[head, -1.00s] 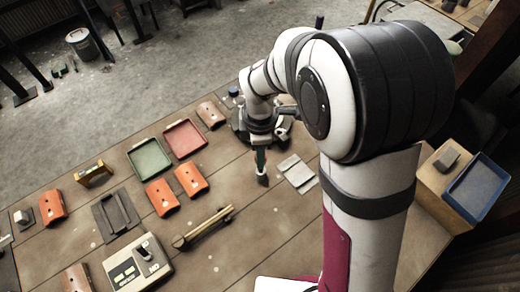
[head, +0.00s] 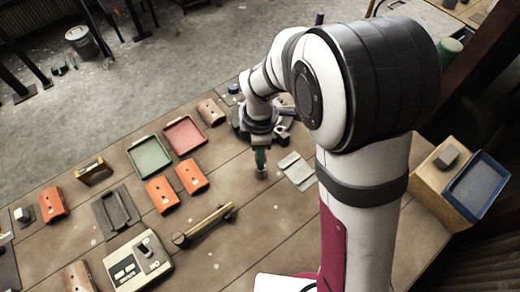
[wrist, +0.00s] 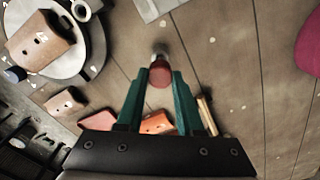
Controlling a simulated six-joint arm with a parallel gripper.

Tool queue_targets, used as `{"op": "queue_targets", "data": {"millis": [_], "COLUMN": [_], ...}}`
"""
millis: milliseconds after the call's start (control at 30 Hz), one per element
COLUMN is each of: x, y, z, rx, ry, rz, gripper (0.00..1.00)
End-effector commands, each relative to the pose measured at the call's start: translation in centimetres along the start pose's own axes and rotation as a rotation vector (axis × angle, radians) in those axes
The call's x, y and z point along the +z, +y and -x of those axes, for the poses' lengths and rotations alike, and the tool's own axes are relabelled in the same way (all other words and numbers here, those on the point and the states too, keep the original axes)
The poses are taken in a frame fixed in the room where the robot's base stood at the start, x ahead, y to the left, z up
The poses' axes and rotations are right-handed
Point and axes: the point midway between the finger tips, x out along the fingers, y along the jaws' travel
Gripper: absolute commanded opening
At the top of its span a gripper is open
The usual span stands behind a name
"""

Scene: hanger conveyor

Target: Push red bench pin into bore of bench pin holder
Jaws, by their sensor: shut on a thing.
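The red bench pin (wrist: 159,76) is between the teal fingertips of my gripper (wrist: 160,82) in the wrist view, its round red end facing the camera. My gripper is shut on it. In the head view my gripper (head: 261,155) points down at the table, left of a flat grey plate. A pale edge also shows just beyond the red end in the wrist view. I cannot tell whether this is the holder or part of the pin. The bore is not visible.
The grey plate (head: 297,171) lies close on the right. A wooden bar (head: 208,224), orange curved blocks (head: 163,194), a red tray (head: 185,137) and a green tray (head: 149,159) lie to the left. A round stand (wrist: 58,42) with a brown block is nearby.

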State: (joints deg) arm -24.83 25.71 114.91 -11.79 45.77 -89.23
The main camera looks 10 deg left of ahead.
Motion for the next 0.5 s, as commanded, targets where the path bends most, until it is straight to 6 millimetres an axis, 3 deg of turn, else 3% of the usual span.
{"op": "queue_targets", "data": {"millis": [500], "x": [0.01], "y": [0.0], "z": [-1.07], "rx": [-0.001], "ry": [0.0], "rz": [0.0], "gripper": [0.0]}}
